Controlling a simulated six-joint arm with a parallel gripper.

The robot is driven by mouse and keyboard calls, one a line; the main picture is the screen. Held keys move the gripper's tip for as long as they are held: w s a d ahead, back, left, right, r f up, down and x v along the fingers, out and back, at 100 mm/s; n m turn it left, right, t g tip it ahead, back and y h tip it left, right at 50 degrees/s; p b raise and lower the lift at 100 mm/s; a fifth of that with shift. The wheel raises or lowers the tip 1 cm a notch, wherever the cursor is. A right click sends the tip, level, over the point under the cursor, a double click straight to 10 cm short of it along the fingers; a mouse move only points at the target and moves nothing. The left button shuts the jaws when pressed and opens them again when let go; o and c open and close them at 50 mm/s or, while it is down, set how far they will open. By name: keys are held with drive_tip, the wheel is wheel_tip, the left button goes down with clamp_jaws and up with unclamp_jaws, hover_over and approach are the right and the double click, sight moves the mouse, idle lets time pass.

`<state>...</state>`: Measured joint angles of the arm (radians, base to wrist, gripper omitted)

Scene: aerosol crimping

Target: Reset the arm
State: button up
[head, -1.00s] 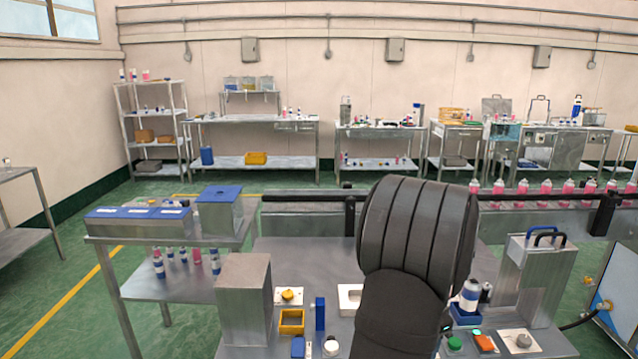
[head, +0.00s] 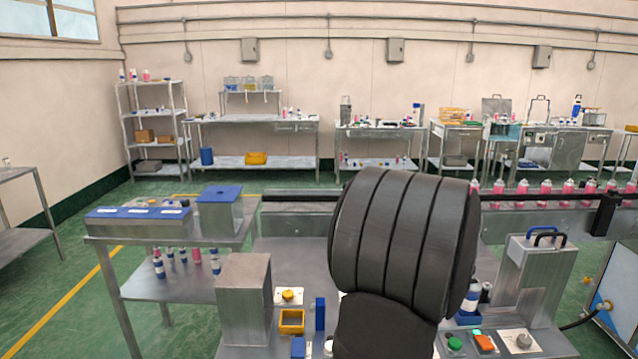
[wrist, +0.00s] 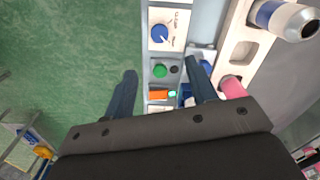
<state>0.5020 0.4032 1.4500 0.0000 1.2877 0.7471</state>
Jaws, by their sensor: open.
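My gripper (wrist: 160,85) shows in the wrist view with its two dark fingers spread apart and nothing between them in its grasp. Below and beyond the fingers lies the control strip, with a blue knob (wrist: 161,34), a green button (wrist: 160,71) and an orange switch (wrist: 158,95). In the head view my dark arm covers the middle of the worktable (head: 295,262), and the gripper itself is hidden there.
A white-and-blue can (head: 470,300) stands just right of my arm. A tall metal box (head: 243,300) stands on the left, near a yellow tray (head: 291,321). A metal housing (head: 533,280) stands on the right. Pink bottles (head: 545,188) line the conveyor behind.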

wheel_tip(320, 180, up, 5)
wheel_tip(320, 180, down, 18)
drive_tip(key=shift+r, duration=0.2)
drive_tip(key=shift+f+n, duration=0.1)
drive_tip(key=shift+n, duration=0.2)
drive_tip(key=n, duration=1.2)
drive_tip(key=shift+a+n, duration=0.1)
drive_tip(key=shift+n, duration=2.2)
